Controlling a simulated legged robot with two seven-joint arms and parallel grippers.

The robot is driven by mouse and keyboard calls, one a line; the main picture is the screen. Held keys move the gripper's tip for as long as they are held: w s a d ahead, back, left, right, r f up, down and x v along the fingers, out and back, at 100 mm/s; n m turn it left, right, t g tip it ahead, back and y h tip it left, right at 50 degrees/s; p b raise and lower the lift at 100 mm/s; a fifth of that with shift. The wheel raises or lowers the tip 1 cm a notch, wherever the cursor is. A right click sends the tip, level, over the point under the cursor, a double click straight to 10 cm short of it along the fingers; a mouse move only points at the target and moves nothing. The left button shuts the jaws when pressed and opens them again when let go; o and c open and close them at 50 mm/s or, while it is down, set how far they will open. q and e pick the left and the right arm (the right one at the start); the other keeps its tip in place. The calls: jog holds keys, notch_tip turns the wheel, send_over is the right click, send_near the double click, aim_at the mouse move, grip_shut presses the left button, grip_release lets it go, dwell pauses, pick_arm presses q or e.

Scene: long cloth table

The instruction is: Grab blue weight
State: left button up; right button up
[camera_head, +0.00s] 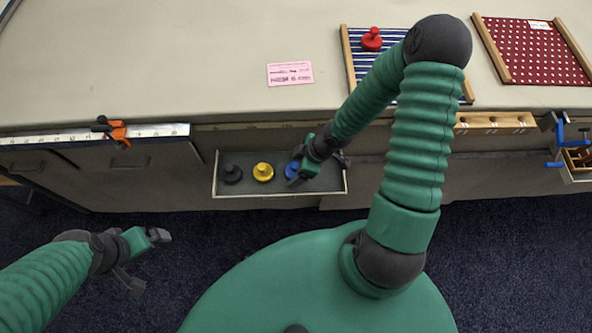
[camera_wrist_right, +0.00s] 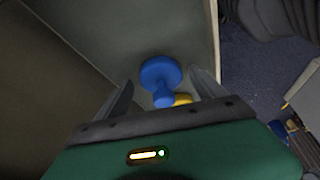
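The blue weight (camera_head: 292,170) stands in an open drawer (camera_head: 270,193) below the table's front edge, partly hidden by my right gripper (camera_head: 308,175). In the right wrist view the blue weight (camera_wrist_right: 160,78), with a round base and a knob, lies between the two spread fingers of my right gripper (camera_wrist_right: 160,95). The fingers are apart from it, with a gap on each side. My left gripper (camera_head: 148,262) is open and empty over the floor at the lower left.
A yellow weight (camera_head: 263,172) and a black weight (camera_head: 231,174) stand in the same drawer, left of the blue one. The drawer walls are close around. A red weight (camera_head: 372,40) stands on a striped board (camera_head: 352,75) on the table. An orange clamp (camera_head: 117,132) is at the table edge.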

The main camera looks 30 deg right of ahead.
jog(key=shift+a, duration=0.35)
jog(key=c, duration=0.7)
jog(key=shift+d, duration=0.2)
grip_shut()
jog(key=shift+r, duration=0.1)
